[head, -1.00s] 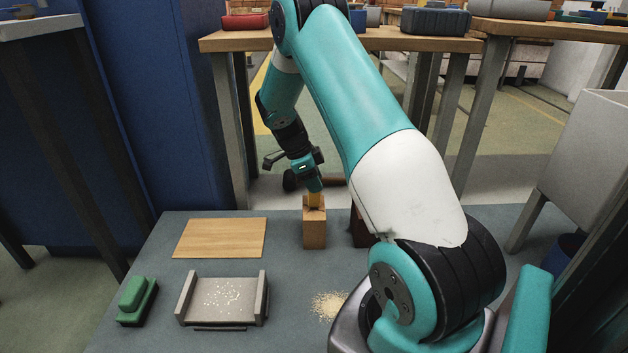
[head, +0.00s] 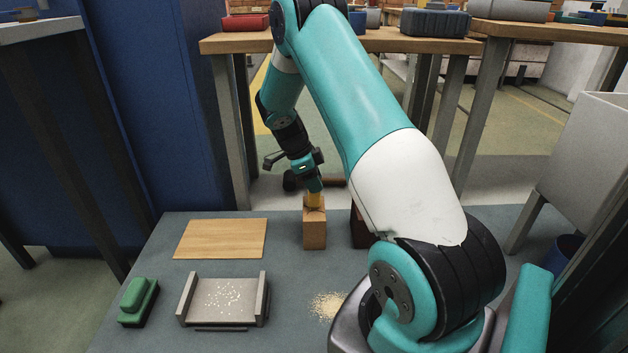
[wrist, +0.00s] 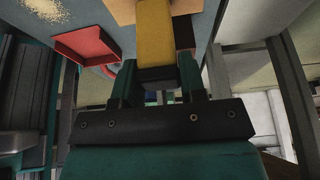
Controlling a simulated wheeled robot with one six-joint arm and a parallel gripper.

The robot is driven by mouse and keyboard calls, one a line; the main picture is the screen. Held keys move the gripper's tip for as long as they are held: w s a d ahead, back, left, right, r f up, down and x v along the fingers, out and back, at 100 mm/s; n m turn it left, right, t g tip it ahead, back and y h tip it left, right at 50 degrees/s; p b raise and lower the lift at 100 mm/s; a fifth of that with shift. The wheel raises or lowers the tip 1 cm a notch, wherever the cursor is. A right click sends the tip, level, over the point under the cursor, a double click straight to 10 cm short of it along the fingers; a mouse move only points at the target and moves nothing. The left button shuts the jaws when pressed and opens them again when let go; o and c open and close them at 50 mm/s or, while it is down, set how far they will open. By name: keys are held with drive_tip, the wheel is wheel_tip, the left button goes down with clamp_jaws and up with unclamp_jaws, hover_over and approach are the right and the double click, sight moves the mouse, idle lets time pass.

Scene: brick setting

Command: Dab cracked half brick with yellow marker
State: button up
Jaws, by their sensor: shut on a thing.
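My gripper (head: 313,186) points down over the wooden block (head: 314,230) on the grey table. It is shut on the yellow marker (head: 315,202), which also shows between the fingers in the wrist view (wrist: 155,35). The marker's lower end is at the block's top; I cannot tell if it is in the block or just above it. A dark reddish-brown thing (head: 359,230) stands right of the block, partly hidden by my arm. I cannot tell whether it is the cracked half brick.
A wooden board (head: 220,239), a grey tray (head: 183,302) with pale crumbs and a green brush-like thing (head: 138,300) lie on the left. Sandy crumbs (head: 327,305) lie near the front. A red tray (wrist: 88,45) shows in the wrist view. My arm covers the table's right side.

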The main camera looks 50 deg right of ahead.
drive_tip(key=shift+r+p, duration=2.4)
drive_tip(key=shift+r, duration=0.9)
drive_tip(key=shift+f, duration=0.1)
